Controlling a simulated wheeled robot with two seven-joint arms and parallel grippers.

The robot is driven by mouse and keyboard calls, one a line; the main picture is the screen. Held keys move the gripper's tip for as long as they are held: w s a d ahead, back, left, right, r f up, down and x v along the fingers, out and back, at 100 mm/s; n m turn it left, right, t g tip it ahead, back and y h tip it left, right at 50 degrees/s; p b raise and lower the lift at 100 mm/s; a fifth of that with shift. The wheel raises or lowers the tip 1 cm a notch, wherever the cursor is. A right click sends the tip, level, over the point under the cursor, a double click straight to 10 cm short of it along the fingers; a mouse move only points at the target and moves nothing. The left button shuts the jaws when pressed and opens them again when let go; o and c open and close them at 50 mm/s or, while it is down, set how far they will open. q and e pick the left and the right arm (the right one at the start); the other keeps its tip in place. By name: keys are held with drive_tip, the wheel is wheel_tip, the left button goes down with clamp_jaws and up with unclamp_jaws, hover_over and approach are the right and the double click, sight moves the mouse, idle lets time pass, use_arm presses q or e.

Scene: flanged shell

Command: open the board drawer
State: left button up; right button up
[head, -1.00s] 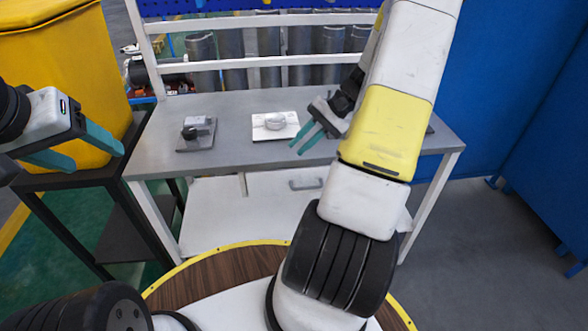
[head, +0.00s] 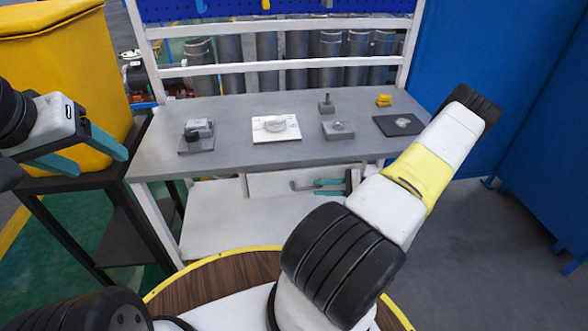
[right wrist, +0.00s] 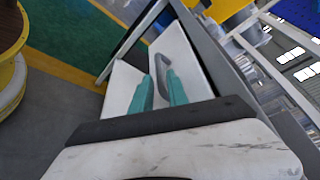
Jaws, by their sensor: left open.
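The board drawer (head: 268,184) is a white-fronted drawer under the grey workbench top, and it looks shut. Its grey bar handle (head: 297,186) shows partly in the head view. The handle (right wrist: 161,72) also shows in the right wrist view, in line with the space between my fingertips. My right gripper (head: 328,187) is at the drawer front, its teal fingers apart on either side of the handle; firm contact cannot be told. My left gripper (head: 88,158) is open and empty at the far left, away from the drawer.
The workbench top (head: 230,115) carries a white board with a round part (head: 276,127), a grey fixture (head: 197,135), another small fixture (head: 338,130), a dark plate (head: 399,124) and a yellow item (head: 384,100). A yellow bin (head: 65,85) stands left. A white lower shelf (head: 225,215) lies below.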

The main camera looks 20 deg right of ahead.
sight(316, 188)
drive_tip(key=shift+x, duration=1.95)
clamp_jaws()
drive_tip(key=shift+s, duration=0.1)
